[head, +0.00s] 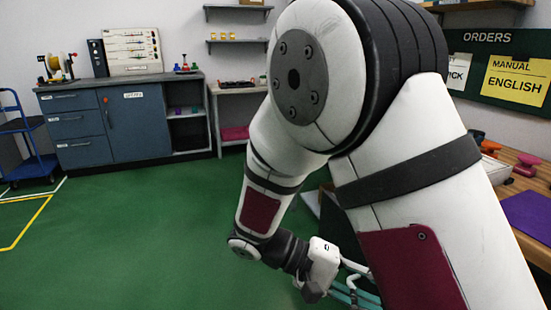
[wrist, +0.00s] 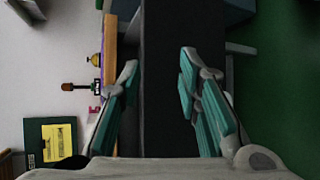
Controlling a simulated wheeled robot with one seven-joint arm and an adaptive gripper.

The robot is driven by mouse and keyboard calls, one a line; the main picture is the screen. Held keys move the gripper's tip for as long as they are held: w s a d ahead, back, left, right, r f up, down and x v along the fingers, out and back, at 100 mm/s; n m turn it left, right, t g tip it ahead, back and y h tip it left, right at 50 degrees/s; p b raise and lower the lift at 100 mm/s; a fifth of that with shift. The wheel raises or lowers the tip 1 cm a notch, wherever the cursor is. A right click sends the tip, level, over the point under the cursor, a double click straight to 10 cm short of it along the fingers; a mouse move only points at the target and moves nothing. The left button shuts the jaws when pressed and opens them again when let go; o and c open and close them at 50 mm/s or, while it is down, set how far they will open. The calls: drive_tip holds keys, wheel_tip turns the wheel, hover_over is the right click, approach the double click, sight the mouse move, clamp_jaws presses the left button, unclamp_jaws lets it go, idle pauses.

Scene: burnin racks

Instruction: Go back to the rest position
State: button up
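My gripper (wrist: 158,75) shows in the wrist view with its two teal-padded fingers spread apart and nothing between them. Behind the gap is a dark flat panel (wrist: 165,110); I cannot tell how far off it is. In the head view my gripper (head: 357,284) is low, right of centre, beside the wooden workbench, and my own arm hides part of it. My arm reaches down, bent, across the right half of that view.
The wooden workbench (head: 525,180) at the right carries a purple mat (head: 528,214) and a red-brown object (head: 526,164). A blue cabinet (head: 137,126) stands at the back left, a blue cart (head: 30,150) at the far left. The green floor (head: 130,240) between is clear.

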drive_tip(key=s+d+r+g+y, duration=0.1)
drive_tip(key=s+d+r+y, duration=0.3)
drive_tip(key=s+r+y, duration=0.5)
drive_tip(key=s+a+r+t+y, duration=0.2)
drive_tip(key=s+t+y, duration=0.3)
drive_tip(key=s, duration=0.7)
wheel_tip(320, 180, up, 27)
drive_tip(key=t+p, duration=0.4)
drive_tip(key=p, duration=2.2)
drive_tip(key=shift+w+d+h, duration=0.15)
drive_tip(key=shift+w+h, duration=0.05)
drive_tip(key=shift+h, duration=0.1)
